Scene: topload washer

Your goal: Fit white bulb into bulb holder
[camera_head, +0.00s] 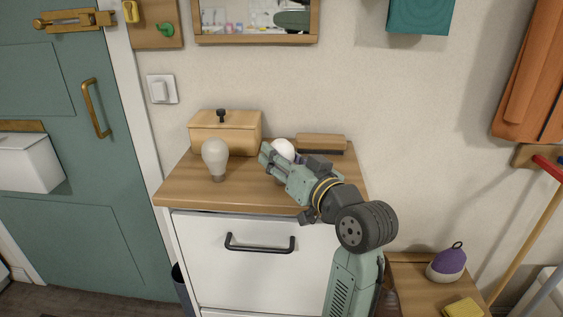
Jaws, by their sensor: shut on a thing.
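A bright white round bulb (283,149) shows just behind and above the fingers of my gripper (268,159), over the wooden top of the white cabinet. My gripper points left and is shut on the white bulb; the fingers hide its lower part. A second, greyer bulb (215,157) stands upright, globe up, to the left of my fingertips and apart from them. Its narrow base (218,178) points down to the cabinet top. I cannot make out a separate bulb holder; it may be hidden or too small to tell.
A wooden box (240,127) with a black knob and a brown brush-like block (321,143) stand at the back of the cabinet top (185,190). A black drawer handle (260,246) juts out below. The front left of the top is clear. A wall switch (161,89) is above left.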

